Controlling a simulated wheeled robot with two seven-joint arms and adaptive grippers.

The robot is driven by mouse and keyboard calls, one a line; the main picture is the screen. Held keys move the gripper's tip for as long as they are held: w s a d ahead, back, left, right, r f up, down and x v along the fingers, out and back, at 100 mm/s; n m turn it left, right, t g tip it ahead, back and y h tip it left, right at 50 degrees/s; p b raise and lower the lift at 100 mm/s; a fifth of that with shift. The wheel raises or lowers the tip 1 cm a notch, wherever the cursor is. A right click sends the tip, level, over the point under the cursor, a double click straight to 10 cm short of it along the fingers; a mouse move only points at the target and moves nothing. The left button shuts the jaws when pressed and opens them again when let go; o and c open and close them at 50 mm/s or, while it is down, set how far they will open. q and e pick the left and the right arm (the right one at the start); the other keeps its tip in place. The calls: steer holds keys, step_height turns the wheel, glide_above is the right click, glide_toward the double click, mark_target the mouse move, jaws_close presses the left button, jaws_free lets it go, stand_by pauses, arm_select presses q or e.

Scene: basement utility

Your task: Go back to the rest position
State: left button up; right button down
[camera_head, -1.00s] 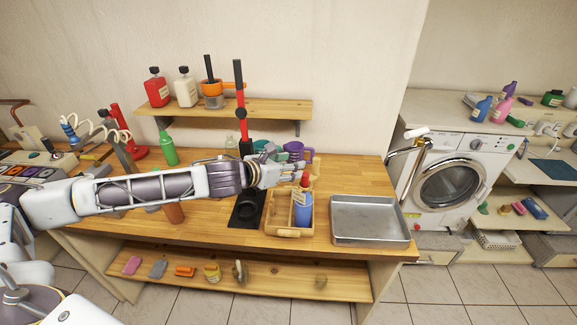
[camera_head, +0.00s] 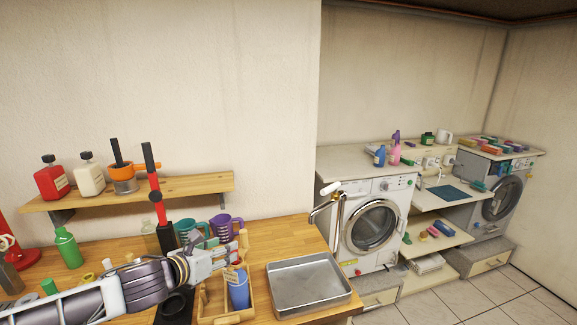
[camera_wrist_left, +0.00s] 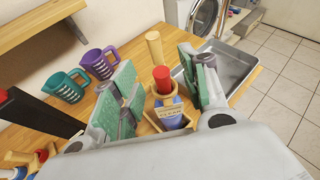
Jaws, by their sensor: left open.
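My left gripper (camera_head: 232,254) is open, at the top of a blue bottle in the head view. The blue bottle (camera_head: 238,290) stands in a wooden caddy (camera_head: 248,297) on the wooden workbench (camera_head: 277,240). In the left wrist view, the spread green-padded fingers of the left gripper (camera_wrist_left: 163,88) have the bottle's red cap (camera_wrist_left: 161,78) and labelled body (camera_wrist_left: 171,113) showing in the gap between them. I cannot tell whether a finger touches it. My right gripper is not in view.
A metal tray (camera_head: 308,287) lies right of the caddy. Purple (camera_head: 226,228) and teal (camera_head: 190,233) mugs and a red-and-black upright tool (camera_head: 154,190) stand behind the gripper. A wall shelf (camera_head: 190,186) holds bottles. A washing machine (camera_head: 372,225) stands to the right.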

arm_select(q)
steer(key=s+d+f+n+g, duration=0.2)
steer(key=s+d+f+n, duration=0.6)
steer(key=n, duration=0.7)
steer(key=s+a+f+n+g+y, duration=0.25)
steer(key=s+a+f+n, duration=0.25)
steer(key=s+f+n, duration=0.5)
steer(key=s+a+f+n+g+y, duration=0.2)
steer(key=s+a+f+n+g, duration=0.35)
steer(key=n, duration=0.65)
steer(key=s+f+b, duration=0.1)
steer(key=s+f, duration=0.1)
steer(key=f, duration=1.6)
steer(key=s+f, duration=0.3)
steer(key=f, duration=1.5)
steer(key=s+a+f+b, duration=0.1)
steer(key=s+a+f, duration=0.1)
steer(key=s+f, duration=0.8)
steer(key=s+a+f+g, duration=0.1)
steer(key=s+a+f, duration=0.1)
steer(key=s+f, duration=0.8)
steer(key=shift+s+a+f+b, duration=0.25)
steer(key=shift+s+b, duration=0.1)
steer(key=shift+s, duration=0.45)
